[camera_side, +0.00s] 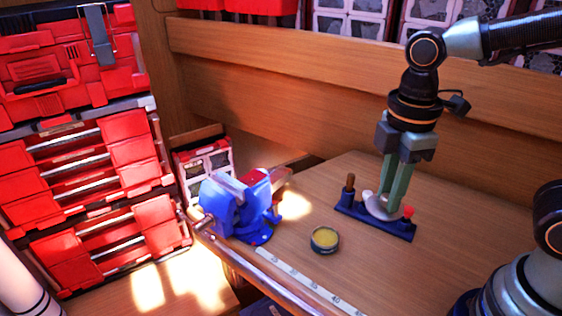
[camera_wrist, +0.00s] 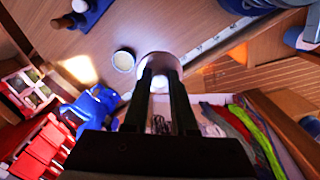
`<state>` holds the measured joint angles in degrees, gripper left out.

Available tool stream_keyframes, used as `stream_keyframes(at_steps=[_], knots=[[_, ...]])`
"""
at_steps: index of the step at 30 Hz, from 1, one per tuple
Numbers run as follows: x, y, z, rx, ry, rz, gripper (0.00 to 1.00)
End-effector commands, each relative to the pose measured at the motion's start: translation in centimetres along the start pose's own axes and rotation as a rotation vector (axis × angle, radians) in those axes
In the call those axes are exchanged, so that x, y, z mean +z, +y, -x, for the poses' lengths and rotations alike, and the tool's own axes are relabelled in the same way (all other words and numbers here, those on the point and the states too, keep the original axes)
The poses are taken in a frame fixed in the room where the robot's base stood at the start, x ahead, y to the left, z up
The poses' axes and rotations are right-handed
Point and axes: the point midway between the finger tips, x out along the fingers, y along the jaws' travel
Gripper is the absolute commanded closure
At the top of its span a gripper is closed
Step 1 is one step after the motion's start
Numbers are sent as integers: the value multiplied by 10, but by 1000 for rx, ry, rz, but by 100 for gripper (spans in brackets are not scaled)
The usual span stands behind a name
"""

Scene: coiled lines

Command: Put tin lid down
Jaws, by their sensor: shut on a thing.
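My gripper (camera_side: 386,208) points down with its two green fingers shut on the tin lid (camera_side: 376,209), a pale, shiny round piece. In the wrist view the lid (camera_wrist: 158,60) shows at the tips of my dark fingers (camera_wrist: 164,80), which partly cover it. An open round tin (camera_side: 325,240) with yellow contents stands on the wooden bench, left of and nearer than my gripper in the side view. The tin also shows in the wrist view (camera_wrist: 123,61), just left of the lid and apart from it in the picture. The lid's height above the bench is hard to tell.
A blue holder (camera_side: 349,208) with a brown peg and a red knob appears behind the lid. A blue vise (camera_side: 236,208) stands at the bench's left edge. A ruler strip (camera_side: 300,280) runs along the front edge. Bare bench lies right of the tin.

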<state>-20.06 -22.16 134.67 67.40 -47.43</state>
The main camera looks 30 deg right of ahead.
Motion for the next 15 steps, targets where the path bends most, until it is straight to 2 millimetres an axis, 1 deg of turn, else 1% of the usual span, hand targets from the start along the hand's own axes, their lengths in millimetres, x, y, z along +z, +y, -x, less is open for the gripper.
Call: stream_keyframes(at_steps=[9, 15], knots=[[2, -2, -75, -9, -8, 0, 100], [2, -2, -115, -9, -8, 0, 100]])
